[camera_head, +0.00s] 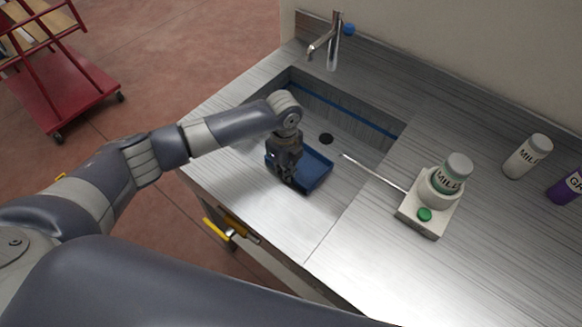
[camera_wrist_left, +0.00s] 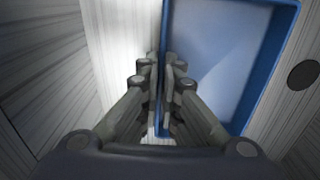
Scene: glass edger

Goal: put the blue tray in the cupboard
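The blue tray (camera_head: 318,172) is at the front part of the sink, near the counter's front edge. In the left wrist view the tray (camera_wrist_left: 225,60) fills the upper middle, and its inside looks empty. My left gripper (camera_head: 287,182) reaches down from above onto the tray's left side. In the left wrist view its fingers (camera_wrist_left: 161,90) are close together on either side of the tray's blue wall. I cannot tell whether the tray is lifted off the surface. My right gripper is not in view. I cannot make out an open cupboard.
The sink (camera_head: 350,112) has a tap (camera_head: 333,45) behind it. A white device (camera_head: 425,212) with a green button and a jar (camera_head: 452,175) stands right of the sink. A white bottle (camera_head: 528,156) and purple bottle (camera_head: 568,187) stand farther right. A red cart (camera_head: 65,95) is at left.

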